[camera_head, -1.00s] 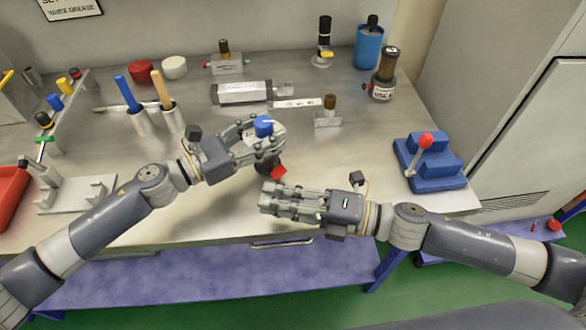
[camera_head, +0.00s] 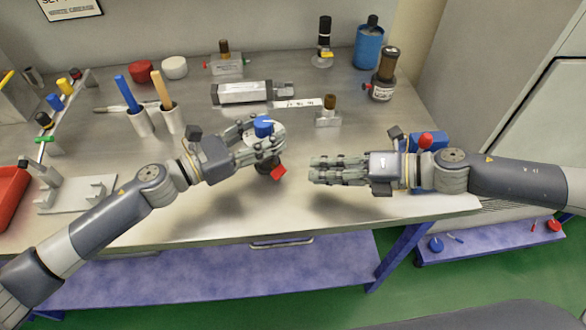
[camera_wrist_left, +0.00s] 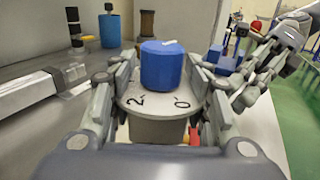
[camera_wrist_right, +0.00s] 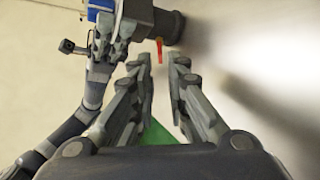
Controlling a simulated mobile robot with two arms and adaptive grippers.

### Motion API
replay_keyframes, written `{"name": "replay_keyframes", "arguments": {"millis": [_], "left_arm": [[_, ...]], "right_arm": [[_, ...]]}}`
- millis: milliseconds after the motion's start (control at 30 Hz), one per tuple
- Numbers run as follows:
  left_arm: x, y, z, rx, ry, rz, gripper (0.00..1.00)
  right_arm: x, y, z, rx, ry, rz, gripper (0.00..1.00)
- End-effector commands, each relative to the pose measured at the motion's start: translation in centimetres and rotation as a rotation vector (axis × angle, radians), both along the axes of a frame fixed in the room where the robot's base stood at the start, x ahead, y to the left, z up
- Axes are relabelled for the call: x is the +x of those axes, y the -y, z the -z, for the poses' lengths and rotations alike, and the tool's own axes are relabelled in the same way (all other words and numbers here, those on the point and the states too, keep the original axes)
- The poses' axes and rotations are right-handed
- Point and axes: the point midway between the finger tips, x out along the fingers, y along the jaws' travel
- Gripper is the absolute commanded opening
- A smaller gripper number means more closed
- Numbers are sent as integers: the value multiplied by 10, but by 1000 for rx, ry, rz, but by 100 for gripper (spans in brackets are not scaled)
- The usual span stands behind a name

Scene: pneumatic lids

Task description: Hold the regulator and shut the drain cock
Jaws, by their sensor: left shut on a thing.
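The regulator has a blue knob (camera_head: 264,126) on top and a dark lower body (camera_head: 265,168). It stands upright over the bench. My left gripper (camera_head: 270,142) is shut on it just below the knob. In the left wrist view, the knob (camera_wrist_left: 162,66) rises from a pale dial plate with figures, between the fingers. The red drain cock lever (camera_head: 278,172) sticks out at the lower right of the body; it also shows in the right wrist view (camera_wrist_right: 159,50). My right gripper (camera_head: 312,170) is open and empty, to the right of the lever and apart from it.
A blue stand (camera_head: 430,152) is partly hidden behind my right arm. Holders with blue and orange handles (camera_head: 168,118) stand left. Bench in front is clear.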

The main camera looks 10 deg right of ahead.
Motion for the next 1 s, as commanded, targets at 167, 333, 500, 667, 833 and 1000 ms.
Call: {"name": "replay_keyframes", "arguments": {"millis": [167, 333, 500, 667, 833, 1000], "left_arm": [[0, 0, 0, 0, 0, 0, 12], [0, 0, 0, 0, 0, 0, 12], [0, 0, 0, 0, 0, 0, 12], [0, 0, 0, 0, 0, 0, 12], [0, 0, 0, 0, 0, 0, 12], [0, 0, 0, 0, 0, 0, 12]], "right_arm": [[7, -17, 6, 0, 0, -2, 14], [16, -39, 15, 0, 1, -3, 14], [23, -56, 22, 0, -1, -2, 14], [26, -63, 25, 0, 0, 0, 14], [27, -63, 26, -1, 1, 1, 14], [27, -63, 26, -1, 1, 0, 0]]}}
